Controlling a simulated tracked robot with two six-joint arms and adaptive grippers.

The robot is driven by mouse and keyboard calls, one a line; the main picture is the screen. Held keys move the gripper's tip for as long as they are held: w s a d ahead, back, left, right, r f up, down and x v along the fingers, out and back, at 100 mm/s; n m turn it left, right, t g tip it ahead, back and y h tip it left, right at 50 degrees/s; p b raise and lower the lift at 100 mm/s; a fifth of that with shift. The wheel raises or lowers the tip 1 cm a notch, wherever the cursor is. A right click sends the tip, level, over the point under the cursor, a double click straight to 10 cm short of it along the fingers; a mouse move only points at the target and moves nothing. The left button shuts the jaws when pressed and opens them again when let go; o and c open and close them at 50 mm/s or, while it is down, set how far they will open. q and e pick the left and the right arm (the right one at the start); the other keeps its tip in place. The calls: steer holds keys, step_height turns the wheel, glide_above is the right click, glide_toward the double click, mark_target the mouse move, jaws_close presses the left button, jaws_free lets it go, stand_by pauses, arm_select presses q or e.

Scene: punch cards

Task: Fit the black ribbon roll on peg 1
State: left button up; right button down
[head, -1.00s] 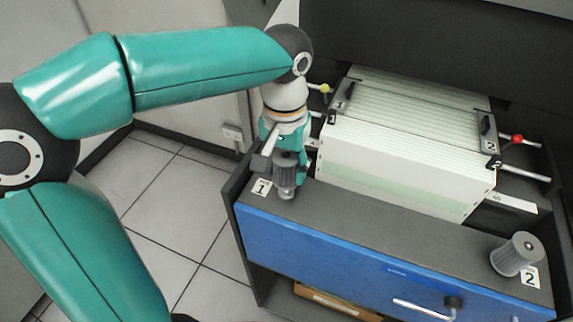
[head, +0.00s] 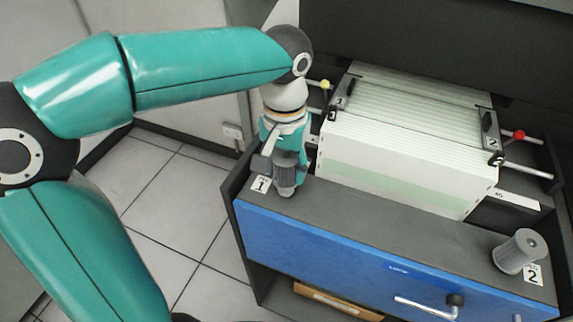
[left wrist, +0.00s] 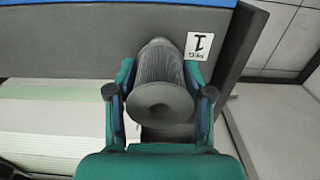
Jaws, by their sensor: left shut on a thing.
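The black ribbon roll (head: 285,177) is a dark, ribbed cylinder at the left end of the dark ledge, beside the label for peg 1 (head: 262,184). My left gripper (head: 287,168) comes down over it and is shut on it. In the left wrist view, the roll (left wrist: 161,100) sits between both teal fingers, its flat round end toward the camera, near the label (left wrist: 200,46). The roll looks upright and low over the peg 1 spot. Peg 1 itself is hidden, so I cannot tell whether the roll is fully seated. My right gripper is not in view.
A grey cylinder (head: 519,251) stands by label 2 at the ledge's right end. A stack of pale cards (head: 400,150) stands behind the ledge, between rods with yellow (head: 326,84) and red (head: 519,135) knobs. A blue drawer front (head: 340,250) is below.

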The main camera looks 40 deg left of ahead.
arm_select(q)
steer(key=shift+f+b, duration=1.1)
steer(key=shift+f, duration=0.4)
stand_by(0.4)
steer(key=o, duration=1.3)
steer(key=shift+r, duration=0.1)
step_height(320, 180, up, 12)
steer(key=shift+f, duration=0.25)
steer(key=shift+r, duration=0.2)
